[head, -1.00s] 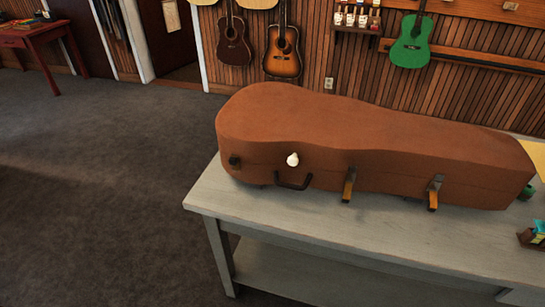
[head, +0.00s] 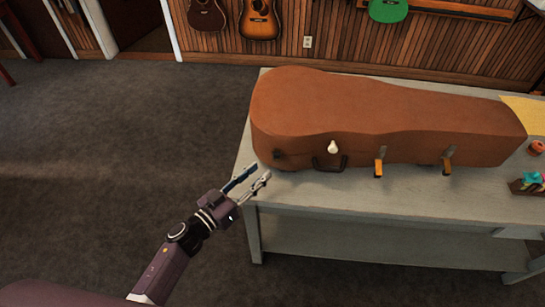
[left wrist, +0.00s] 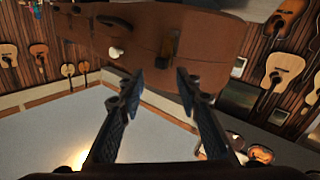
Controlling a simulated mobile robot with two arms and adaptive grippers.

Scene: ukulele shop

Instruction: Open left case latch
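The brown instrument case (head: 380,115) lies closed on a grey table. Its front side carries a dark fitting (head: 277,155) at the left end, a white knob (head: 333,147) above a dark handle (head: 330,163), and two metal latches with orange tabs, a left one (head: 380,163) and a right one (head: 448,161). My left gripper (head: 255,177) is open and empty, left of the case's front left corner and apart from it. In the left wrist view the open fingers (left wrist: 158,80) point toward the case (left wrist: 150,30), with the white knob (left wrist: 115,52) beyond them. My right gripper is out of view.
The grey table (head: 400,195) has a bare front strip and a lower shelf. A small box with coloured items (head: 527,183) and an orange-red round item (head: 536,147) stand at its right. Open carpet (head: 120,150) lies to the left. Guitars hang on the wall behind.

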